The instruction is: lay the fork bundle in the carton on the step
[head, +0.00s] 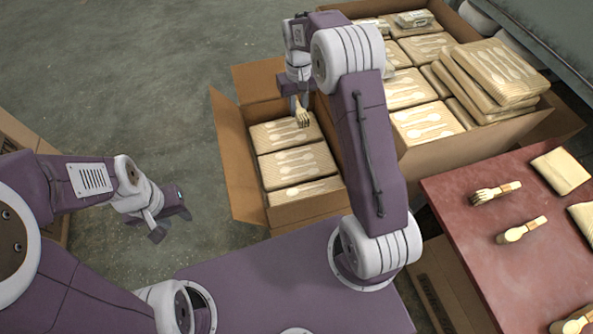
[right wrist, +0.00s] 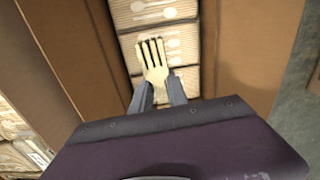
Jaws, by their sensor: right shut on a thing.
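A pale wooden fork bundle (head: 302,117) is in my right gripper (head: 296,98), tines pointing away from the jaws. The right wrist view shows the fork (right wrist: 153,62) between the two fingers (right wrist: 157,95), over the packs. The open carton (head: 238,165) below holds a column of wrapped packs (head: 290,160) printed with spoons and forks. The fork bundle overlaps the farthest pack in the picture; I cannot tell whether it touches it. My left gripper (head: 170,222) is empty and open over the floor, left of the carton. What supports the carton is hidden.
A larger carton (head: 480,130) full of packs stands behind on the right. A red table (head: 470,245) at right holds another fork bundle (head: 495,193), a spoon bundle (head: 521,229) and packs. Grey floor (head: 130,80) is clear at left. The carton's flaps (head: 258,80) stand outward.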

